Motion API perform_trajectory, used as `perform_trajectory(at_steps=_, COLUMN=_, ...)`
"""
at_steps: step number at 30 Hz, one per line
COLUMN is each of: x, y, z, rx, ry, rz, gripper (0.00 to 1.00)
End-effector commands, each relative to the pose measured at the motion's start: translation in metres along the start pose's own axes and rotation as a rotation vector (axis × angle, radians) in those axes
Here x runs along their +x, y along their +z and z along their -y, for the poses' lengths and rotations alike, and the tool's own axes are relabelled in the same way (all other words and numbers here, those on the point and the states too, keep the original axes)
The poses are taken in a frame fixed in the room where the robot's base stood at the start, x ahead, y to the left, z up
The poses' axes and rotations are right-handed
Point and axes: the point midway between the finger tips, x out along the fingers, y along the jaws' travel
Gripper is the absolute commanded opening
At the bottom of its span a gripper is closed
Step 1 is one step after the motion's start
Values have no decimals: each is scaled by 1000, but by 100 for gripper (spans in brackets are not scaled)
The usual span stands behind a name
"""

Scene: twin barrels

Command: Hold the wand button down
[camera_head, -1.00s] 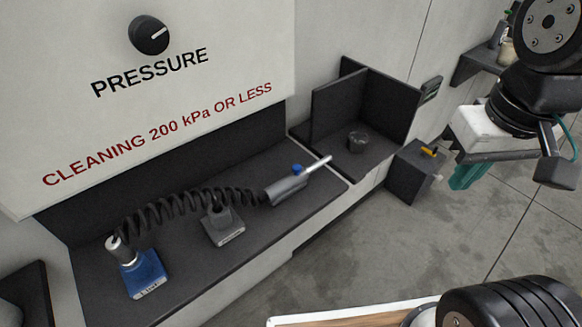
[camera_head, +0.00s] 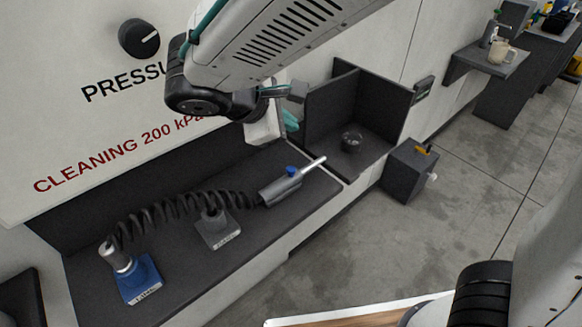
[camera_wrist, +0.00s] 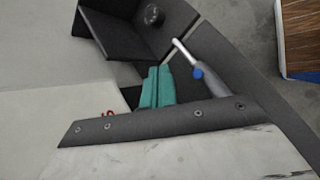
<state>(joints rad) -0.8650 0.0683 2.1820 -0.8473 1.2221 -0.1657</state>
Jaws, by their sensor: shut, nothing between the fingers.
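The wand (camera_head: 281,188) is a grey handle with a pale nozzle and a blue button (camera_head: 292,171) on top. It lies on the dark shelf, joined to a black coiled hose (camera_head: 160,208). In the wrist view the wand (camera_wrist: 213,82) and its blue button (camera_wrist: 198,73) show to the right of my fingers. My gripper (camera_wrist: 158,84) has teal fingers, shut and empty. In the head view my gripper (camera_head: 290,121) is above and behind the wand's nozzle, partly hidden by my arm. The fingers look apart from the wand.
A blue block (camera_head: 140,279) holds the hose's end, and a grey labelled block (camera_head: 214,229) stands beside it. A dark open bin (camera_head: 318,107) holds a small round cup (camera_head: 351,141). The pressure knob (camera_head: 139,38) is on the wall panel.

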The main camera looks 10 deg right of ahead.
Motion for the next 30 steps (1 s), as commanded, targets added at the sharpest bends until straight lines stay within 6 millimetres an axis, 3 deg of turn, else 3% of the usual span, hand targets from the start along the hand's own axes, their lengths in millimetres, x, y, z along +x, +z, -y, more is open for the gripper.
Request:
perform_trajectory(at_steps=14, x=3, y=-4, z=2, rx=-6, ry=5, rz=1, gripper=0)
perform_trajectory(at_steps=30, x=51, y=-39, z=37, rx=-8, ry=4, rz=2, gripper=0)
